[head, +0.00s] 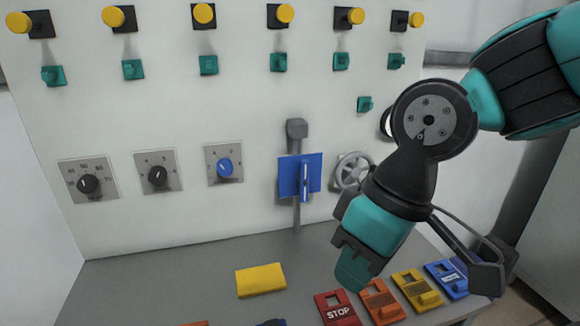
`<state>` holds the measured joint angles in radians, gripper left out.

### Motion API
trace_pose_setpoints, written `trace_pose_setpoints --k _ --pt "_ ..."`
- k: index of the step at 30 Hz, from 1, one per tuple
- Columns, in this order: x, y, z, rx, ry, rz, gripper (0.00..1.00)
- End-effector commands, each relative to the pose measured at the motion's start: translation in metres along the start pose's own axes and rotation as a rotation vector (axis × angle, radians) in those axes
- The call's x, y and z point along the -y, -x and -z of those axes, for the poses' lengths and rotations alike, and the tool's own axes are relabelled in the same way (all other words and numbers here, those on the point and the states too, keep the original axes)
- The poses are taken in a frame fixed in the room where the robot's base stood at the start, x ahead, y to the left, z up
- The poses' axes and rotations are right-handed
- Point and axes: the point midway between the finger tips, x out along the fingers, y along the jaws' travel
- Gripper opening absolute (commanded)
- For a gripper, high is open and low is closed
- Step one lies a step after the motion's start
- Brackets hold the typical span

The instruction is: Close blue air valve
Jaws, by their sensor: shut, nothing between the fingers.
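The blue air valve (290,176) is on the panel wall, on a vertical grey pipe (296,214). It shows a blue plate and a narrow blue lever (305,183) that stands upright, in line with the pipe. My gripper (352,279) is shut and empty. It points down over the desk, to the right of and below the valve, in front of it and apart from it. My arm comes in from the upper right and covers part of the panel's right side.
A grey handwheel (352,170) is just right of the valve, partly close behind my arm. Knobs (225,168) are to the left. A yellow block (261,280) lies on the grey desk (180,285). A red STOP tag (337,309) and other coloured tags lie near my gripper.

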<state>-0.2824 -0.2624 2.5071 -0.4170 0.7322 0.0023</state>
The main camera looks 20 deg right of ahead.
Motion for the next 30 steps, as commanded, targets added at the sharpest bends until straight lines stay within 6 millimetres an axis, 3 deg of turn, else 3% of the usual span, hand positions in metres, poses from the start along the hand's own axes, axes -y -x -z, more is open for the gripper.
trace_pose_setpoints --k 5,9,12,15,21,30 --pt "-0.051 0.021 0.092 0.0 -0.111 -0.202 0.0" --pt "-0.095 0.026 0.183 -0.029 -0.244 -0.433 0.0" --pt "-0.115 0.022 0.235 -0.064 -0.341 -0.588 0.0" --pt "-0.125 0.015 0.271 -0.102 -0.428 -0.716 0.0" --pt "-0.128 0.002 0.301 -0.161 -0.544 -0.869 0.0" --pt "-0.129 -0.003 0.305 -0.178 -0.577 -0.907 0.0"
